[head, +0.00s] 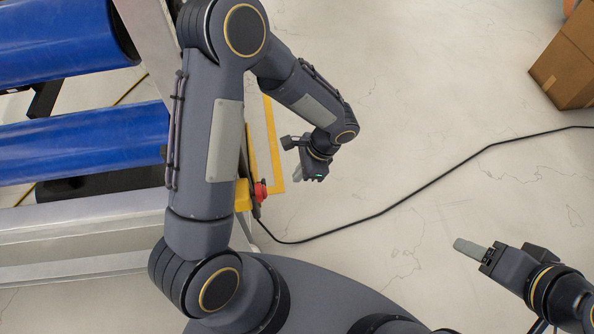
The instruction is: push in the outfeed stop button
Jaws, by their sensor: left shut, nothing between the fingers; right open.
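The outfeed stop button (261,190) is a red knob on a yellow box (242,196) at the right end of the roller frame. My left forearm hides part of the box's surroundings. My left gripper (298,174) is shut and empty, a little to the right of the button in the head view. A gap shows between its fingertips and the red knob; I cannot tell their difference in depth. My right gripper (468,247) is open and empty over the floor at the lower right, well away from the button.
The conveyor's blue rollers (85,145) and metal frame (70,230) fill the left side. A black cable (400,202) runs across the floor from below the button box. A cardboard box (566,62) stands at the upper right. The floor between is open.

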